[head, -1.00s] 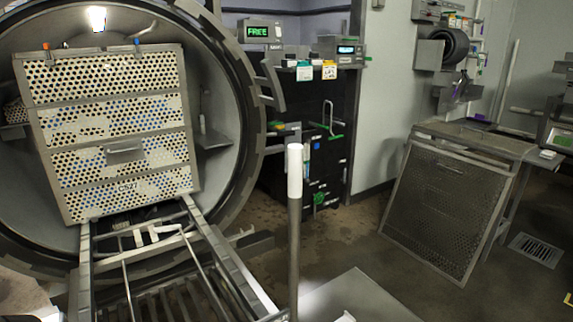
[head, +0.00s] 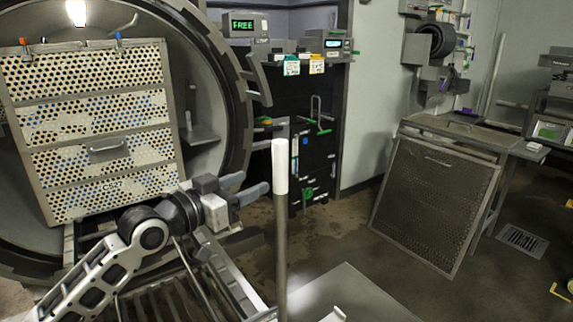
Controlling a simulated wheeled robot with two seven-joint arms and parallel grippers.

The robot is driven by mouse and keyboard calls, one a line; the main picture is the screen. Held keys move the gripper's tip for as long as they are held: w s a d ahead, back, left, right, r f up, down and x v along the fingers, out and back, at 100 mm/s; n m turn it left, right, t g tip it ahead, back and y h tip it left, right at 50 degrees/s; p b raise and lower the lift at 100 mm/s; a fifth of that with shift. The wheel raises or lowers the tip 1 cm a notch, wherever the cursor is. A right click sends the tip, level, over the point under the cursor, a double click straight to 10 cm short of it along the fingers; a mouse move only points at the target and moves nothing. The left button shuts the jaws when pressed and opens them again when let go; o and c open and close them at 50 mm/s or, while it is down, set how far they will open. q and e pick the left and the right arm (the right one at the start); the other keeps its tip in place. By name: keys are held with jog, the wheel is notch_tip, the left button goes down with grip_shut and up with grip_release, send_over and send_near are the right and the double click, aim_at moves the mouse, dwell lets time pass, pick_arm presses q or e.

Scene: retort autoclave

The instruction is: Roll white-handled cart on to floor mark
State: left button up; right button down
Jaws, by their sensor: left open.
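The cart (head: 225,270) is a metal frame with rails, standing in front of the round open autoclave. An upright post with a white handle (head: 280,168) rises at its right side. My left gripper (head: 252,183) is open and empty, just left of the post and a little below the white grip, its fingers pointing right. It appears apart from the post. My left arm hides part of the rails. Yellow floor mark corners (head: 560,291) show at the far right edge; the rest of the mark is out of view. My right gripper is not in view.
A perforated basket stack (head: 105,150) sits in the autoclave (head: 240,100) mouth. A dark cabinet (head: 320,170) stands behind. A perforated panel (head: 433,205) leans on a bench at right, near a floor drain (head: 522,239). Wet floor between is clear.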

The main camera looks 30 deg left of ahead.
aim_at(286, 167)
pick_arm(q)
jog(key=w, duration=0.3)
jog(key=w+d+p, duration=0.1)
jog(key=w, duration=0.3)
jog(key=w+d, duration=0.1)
jog(key=w, duration=0.2)
jog(key=shift+w, duration=0.2)
jog(key=shift+w+d, duration=0.15)
jog(key=shift+w, duration=0.35)
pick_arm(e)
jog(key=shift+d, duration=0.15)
